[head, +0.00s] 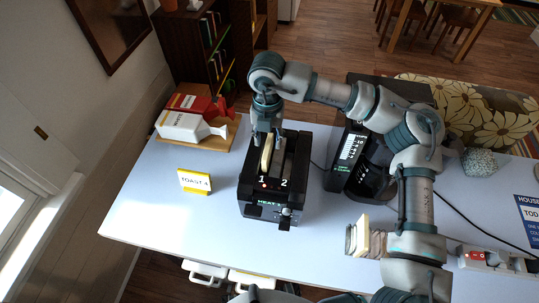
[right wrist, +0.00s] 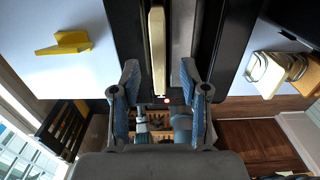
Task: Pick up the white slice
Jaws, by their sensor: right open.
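A pale, cream-white slice (head: 266,153) stands upright in slot 1 of the black toaster (head: 259,208), its top edge sticking out. It also shows edge-on in the right wrist view (right wrist: 158,50). My right gripper (head: 266,137) points down over the rear of the toaster, close to this slice. In the right wrist view its two blue-padded fingers (right wrist: 160,72) are spread wide, with nothing between their pads. I cannot tell from these views whether they touch the slice. Slot 2 looks empty. My left gripper is not in view.
A rack with pale and brown slices (head: 362,238) stands right of the toaster. A yellow-and-white sign (head: 195,181) is to the left. Red and white packets lie on a wooden board (head: 217,149) behind. A black machine (head: 350,165) stands right. The table's front left is clear.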

